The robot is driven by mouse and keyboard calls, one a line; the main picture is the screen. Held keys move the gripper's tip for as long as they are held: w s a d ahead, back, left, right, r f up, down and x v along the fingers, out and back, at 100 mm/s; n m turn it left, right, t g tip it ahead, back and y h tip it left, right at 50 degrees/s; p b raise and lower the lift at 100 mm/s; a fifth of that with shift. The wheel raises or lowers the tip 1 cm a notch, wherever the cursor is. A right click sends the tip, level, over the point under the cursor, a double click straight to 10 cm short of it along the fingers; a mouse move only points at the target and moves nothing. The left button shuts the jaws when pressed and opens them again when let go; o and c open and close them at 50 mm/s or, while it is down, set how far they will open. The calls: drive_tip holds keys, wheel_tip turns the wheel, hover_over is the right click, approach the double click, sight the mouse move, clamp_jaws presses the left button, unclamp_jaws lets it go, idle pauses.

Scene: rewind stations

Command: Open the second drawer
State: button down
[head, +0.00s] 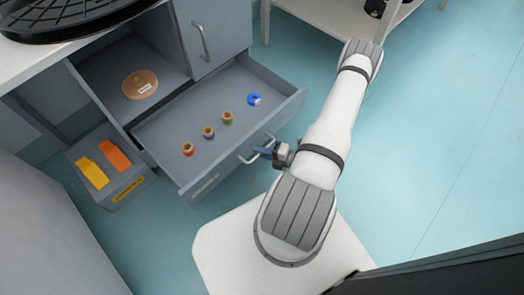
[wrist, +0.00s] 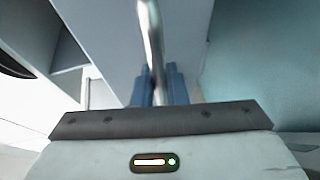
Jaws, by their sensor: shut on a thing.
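A grey drawer (head: 160,132) stands pulled out of the grey cabinet in the head view, with its inside open to view. Its metal bar handle (head: 246,158) is on the front panel. My gripper (head: 264,150) is at this handle, with its blue fingers around the bar. In the wrist view the handle (wrist: 149,30) runs down between the two fingers of my gripper (wrist: 158,85), which are shut on it. Part of the bar is hidden by the fingers.
Several small coloured spools, a green one (head: 227,118) among them, and a blue ring (head: 254,99) lie in the drawer. A round tan disc (head: 140,85) lies in the cabinet compartment. A grey box (head: 128,187) with yellow and orange pieces stands left. Floor (head: 440,130) at right is clear.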

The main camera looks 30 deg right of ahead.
drive_tip(key=shift+d, duration=0.25)
drive_tip(key=c, duration=1.5)
unclamp_jaws()
drive_tip(key=shift+a, duration=0.1)
drive_tip(key=shift+o, duration=0.2)
